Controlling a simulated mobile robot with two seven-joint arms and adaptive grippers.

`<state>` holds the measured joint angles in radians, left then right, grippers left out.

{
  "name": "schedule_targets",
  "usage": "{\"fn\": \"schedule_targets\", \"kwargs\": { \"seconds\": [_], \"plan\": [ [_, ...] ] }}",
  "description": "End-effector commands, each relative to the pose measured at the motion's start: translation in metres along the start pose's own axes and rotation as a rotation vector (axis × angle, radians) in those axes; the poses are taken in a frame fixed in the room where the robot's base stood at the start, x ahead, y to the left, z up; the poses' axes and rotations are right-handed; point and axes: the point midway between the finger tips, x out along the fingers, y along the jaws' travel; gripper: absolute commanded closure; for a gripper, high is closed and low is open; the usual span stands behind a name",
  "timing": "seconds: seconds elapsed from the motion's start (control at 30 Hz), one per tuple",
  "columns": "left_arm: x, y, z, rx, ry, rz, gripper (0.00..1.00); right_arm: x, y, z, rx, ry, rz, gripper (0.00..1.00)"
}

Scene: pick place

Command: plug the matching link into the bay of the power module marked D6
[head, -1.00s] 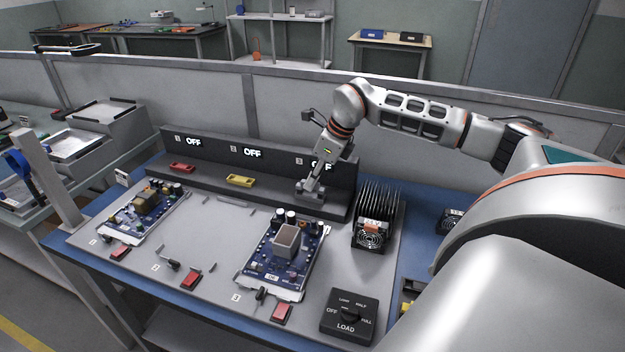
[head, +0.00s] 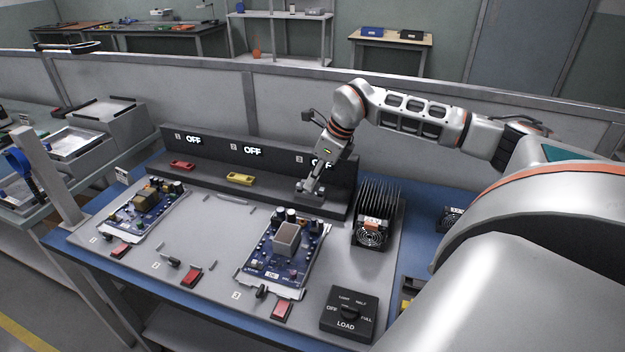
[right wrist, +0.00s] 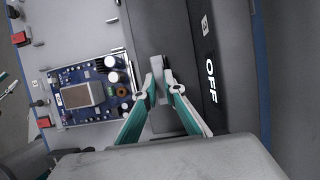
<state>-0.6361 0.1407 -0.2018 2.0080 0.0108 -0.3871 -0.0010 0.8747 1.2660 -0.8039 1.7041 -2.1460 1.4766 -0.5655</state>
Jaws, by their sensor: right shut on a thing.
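My right gripper (head: 310,188) reaches down to the right end of the dark console. Its fingers are shut on a grey link (right wrist: 158,72), which the right wrist view shows between the fingertips. Whether the link touches the console's ledge is hard to tell. A red link (head: 182,166) and a yellow link (head: 240,179) lie on the ledge further left. One blue power module (head: 262,262) lies on the right of the grey board, with a small white label too small to read surely. Another module (head: 125,222) lies at the left. My left gripper is out of view.
The console (head: 215,180) shows several OFF displays. A black finned heatsink with a fan (head: 371,237) stands right of the right module, and a LOAD knob box (head: 349,314) is in front. Red switches (head: 191,276) line the front edge. The board's middle position has no module.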

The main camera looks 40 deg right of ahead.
Motion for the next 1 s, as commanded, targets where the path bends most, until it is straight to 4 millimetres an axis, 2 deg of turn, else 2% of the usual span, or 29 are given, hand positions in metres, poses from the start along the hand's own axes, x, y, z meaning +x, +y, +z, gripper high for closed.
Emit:
{"fn": "schedule_targets", "kwargs": {
  "seconds": [0.93, 1.0],
  "plan": [
    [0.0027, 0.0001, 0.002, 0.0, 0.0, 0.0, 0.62, 0.0084, 0.0005, -0.0039, 0.0, 0.002, 0.001, 1.0],
    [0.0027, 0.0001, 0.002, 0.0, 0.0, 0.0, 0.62, 0.0084, 0.0005, -0.004, 0.0, 0.002, 0.001, 0.78]
  ]
}}
